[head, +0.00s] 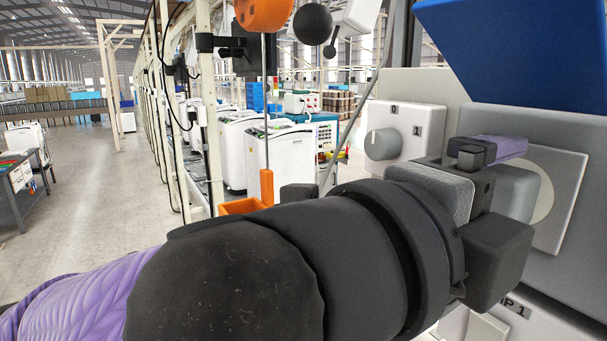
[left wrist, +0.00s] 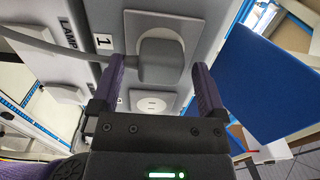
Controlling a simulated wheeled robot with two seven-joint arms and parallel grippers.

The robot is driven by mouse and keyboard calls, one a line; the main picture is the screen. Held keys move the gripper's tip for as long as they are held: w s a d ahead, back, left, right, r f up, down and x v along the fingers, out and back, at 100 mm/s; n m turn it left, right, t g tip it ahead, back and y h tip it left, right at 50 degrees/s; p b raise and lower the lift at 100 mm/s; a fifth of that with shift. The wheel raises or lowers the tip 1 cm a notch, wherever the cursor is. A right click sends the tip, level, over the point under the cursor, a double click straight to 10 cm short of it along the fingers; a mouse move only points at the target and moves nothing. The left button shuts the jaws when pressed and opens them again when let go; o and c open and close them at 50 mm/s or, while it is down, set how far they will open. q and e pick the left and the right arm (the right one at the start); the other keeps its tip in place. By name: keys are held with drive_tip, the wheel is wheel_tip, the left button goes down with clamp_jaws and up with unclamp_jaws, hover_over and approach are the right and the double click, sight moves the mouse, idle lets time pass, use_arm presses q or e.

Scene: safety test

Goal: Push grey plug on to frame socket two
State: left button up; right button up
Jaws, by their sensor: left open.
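The grey plug (left wrist: 160,58) lies over the round face of the upper socket (left wrist: 131,20) in the left wrist view, its cable running off to the left. I cannot tell how far it is seated. In the head view the plug (head: 517,190) stands in front of a white square socket (head: 567,190), partly covered by my gripper. My left gripper (left wrist: 157,68) is open, its two purple-tipped fingers on either side of the plug with gaps. In the head view one purple finger of the left gripper (head: 500,165) shows. A second socket (left wrist: 152,103) with slots is empty. My right gripper is out of view.
A rotary switch (head: 382,145) marked 0 and 1 is on the panel left of the gripper. A blue board (head: 520,45) juts out above, and also shows at right in the left wrist view (left wrist: 270,85). An orange holder (head: 243,206) stands left of the panel.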

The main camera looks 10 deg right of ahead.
use_arm(q)
drive_tip(key=shift+w+d, duration=0.3)
drive_tip(key=shift+d, duration=0.35)
idle(0.8)
clamp_jaws()
idle(0.4)
drive_tip(key=v, duration=0.6)
idle(0.9)
